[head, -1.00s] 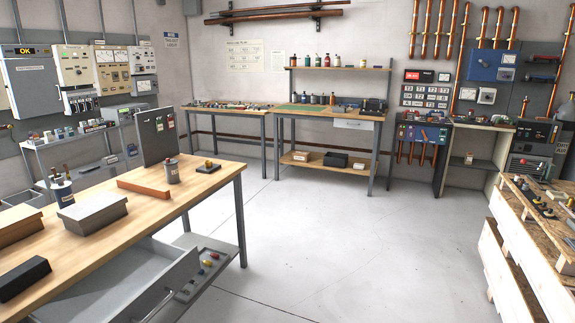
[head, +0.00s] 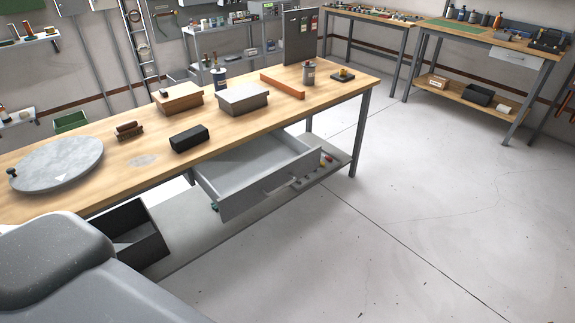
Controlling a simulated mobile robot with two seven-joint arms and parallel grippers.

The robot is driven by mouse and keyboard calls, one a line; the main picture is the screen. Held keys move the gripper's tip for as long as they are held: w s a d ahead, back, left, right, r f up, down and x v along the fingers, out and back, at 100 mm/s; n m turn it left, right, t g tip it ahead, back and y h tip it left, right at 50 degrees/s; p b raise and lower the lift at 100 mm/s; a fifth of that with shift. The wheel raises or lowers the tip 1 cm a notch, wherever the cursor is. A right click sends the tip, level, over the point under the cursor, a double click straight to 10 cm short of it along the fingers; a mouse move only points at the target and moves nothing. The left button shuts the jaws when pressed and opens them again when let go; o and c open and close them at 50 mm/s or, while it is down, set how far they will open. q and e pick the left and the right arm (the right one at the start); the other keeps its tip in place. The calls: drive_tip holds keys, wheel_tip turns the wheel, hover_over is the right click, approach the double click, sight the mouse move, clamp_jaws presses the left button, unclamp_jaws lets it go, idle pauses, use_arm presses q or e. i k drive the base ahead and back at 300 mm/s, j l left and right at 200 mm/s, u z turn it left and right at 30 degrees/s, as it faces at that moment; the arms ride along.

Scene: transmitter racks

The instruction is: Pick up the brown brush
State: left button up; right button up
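A small brown brush (head: 128,131) rests on the wooden workbench (head: 225,123). It lies between a round grey disc (head: 58,163) and a black block (head: 189,138). Nothing touches it that I can see. Neither of my grippers shows in the head view, so their state and their distance from the brush are hidden.
Two boxes, one brown-topped (head: 178,98) and one grey (head: 243,97), stand behind the black block. An orange bar (head: 282,85) lies farther right. A grey drawer (head: 258,178) stands open from the bench front. The floor (head: 430,200) to the right is clear.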

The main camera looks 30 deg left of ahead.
sight(128, 129)
drive_tip(key=u, duration=1.95)
